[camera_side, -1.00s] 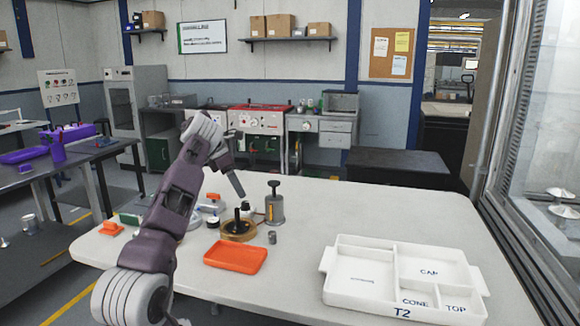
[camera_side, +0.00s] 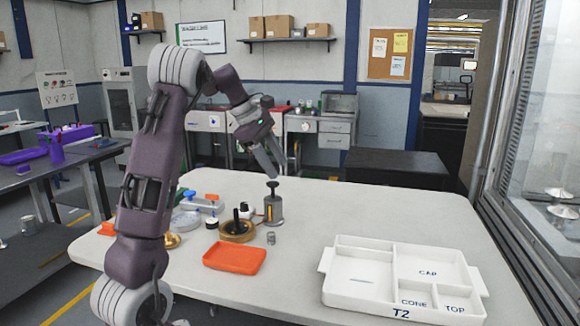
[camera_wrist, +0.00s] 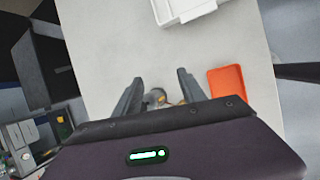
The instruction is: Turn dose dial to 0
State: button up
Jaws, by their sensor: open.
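A grey cylindrical dispenser (camera_side: 274,212) with a dark knob on top and an orange-yellow strip on its side stands upright on the white table. Beside it to the left is a round brass base (camera_side: 237,232) with a black upright knob. I cannot tell for sure which of them carries the dose dial, and no scale marks are readable. My gripper (camera_side: 276,166) hangs just above the dispenser's knob, apart from it. In the wrist view my gripper (camera_wrist: 160,84) is open, with small, partly hidden parts between and below its fingers.
An orange tray (camera_side: 235,258) lies in front of the brass base, with a small grey cylinder (camera_side: 271,238) to its right. A white compartment tray (camera_side: 330,292) marked T2 is at the front right. Several small parts crowd the left, partly behind my arm. The table's right rear is clear.

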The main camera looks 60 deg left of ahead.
jog(key=s+d+r+m, duration=0.2)
jog(key=d+m, duration=0.3)
jog(key=d, duration=0.7)
jog(key=shift+r+m+h, duration=0.3)
jog(key=shift+r+m, duration=0.05)
jog(key=shift+m, duration=0.05)
jog(key=shift+a, duration=0.15)
jog(key=m+g+y, duration=0.3)
jog(key=m+y, duration=0.1)
jog(key=y, duration=0.3)
send_near(244, 203)
jog(key=shift+m+g+h, duration=0.3)
jog(key=shift+m+g, duration=0.2)
jog(key=x, duration=0.8)
jog(key=shift+w+a+f, duration=0.1)
jog(key=shift+w+a, duration=0.25)
jog(key=shift+w, duration=0.05)
jog(key=shift+c, duration=0.2)
grip_shut()
